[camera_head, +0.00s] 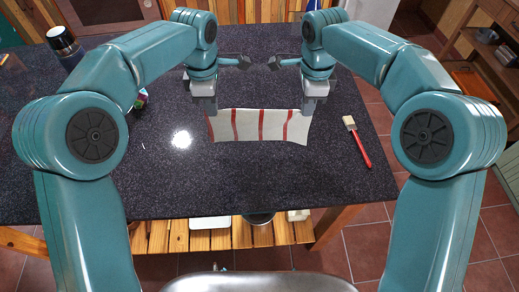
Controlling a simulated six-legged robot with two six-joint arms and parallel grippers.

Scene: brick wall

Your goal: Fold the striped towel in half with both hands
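My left gripper (209,110) is at the towel's far left corner. My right gripper (308,108) is at its far right corner. Both point down, and their fingertips are small and partly hidden, so I cannot tell whether they are open or shut on the cloth.
A brush with a red handle (361,150) lies right of the towel. A dark jar with a silver lid (62,45) stands at the far left. A small colourful object (141,98) sits by my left arm. The table's front is clear.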

